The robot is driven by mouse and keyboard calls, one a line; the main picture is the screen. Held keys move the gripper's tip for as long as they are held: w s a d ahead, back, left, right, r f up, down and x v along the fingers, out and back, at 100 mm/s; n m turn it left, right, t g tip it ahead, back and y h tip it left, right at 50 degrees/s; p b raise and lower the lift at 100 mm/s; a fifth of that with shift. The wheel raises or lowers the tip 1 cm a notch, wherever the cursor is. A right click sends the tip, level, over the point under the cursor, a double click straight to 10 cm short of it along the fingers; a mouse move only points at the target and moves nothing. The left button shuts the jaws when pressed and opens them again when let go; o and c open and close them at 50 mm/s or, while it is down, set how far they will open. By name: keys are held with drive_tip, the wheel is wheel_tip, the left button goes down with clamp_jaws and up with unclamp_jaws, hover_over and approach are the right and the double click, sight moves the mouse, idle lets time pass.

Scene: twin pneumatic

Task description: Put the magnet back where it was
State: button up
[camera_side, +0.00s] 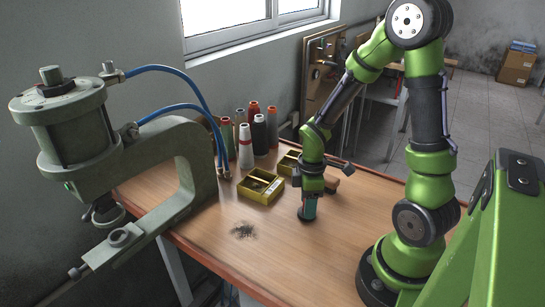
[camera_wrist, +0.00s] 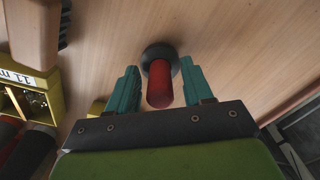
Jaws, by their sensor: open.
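The magnet (camera_wrist: 160,84) has a red handle on a round dark base and stands on the wooden table. In the side view its dark base (camera_side: 306,216) shows just under my gripper (camera_side: 309,205), and the handle is hidden by the fingers. In the wrist view my gripper (camera_wrist: 160,92) is open, with one teal finger on each side of the red handle. A gap shows between the handle and each finger. A small pile of dark filings (camera_side: 243,231) lies on the table left of my gripper.
A yellow box (camera_side: 260,196) with small parts stands left of my gripper, and a second yellow box (camera_side: 288,162) is behind. A wooden-handled brush (camera_wrist: 34,36) lies nearby. Several spools (camera_side: 259,135) stand at the back. A pneumatic press (camera_side: 75,135) is at left. The table front is clear.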

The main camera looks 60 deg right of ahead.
wheel_tip(320, 180, up, 11)
drive_tip(key=shift+r, duration=0.15)
drive_tip(key=s+a+r+m+t+y, duration=0.2)
drive_tip(key=a+r+m+t, duration=0.5)
drive_tip(key=a+r+m, duration=0.4)
drive_tip(key=shift+s+a, duration=0.25)
drive_tip(key=shift+a, duration=0.1)
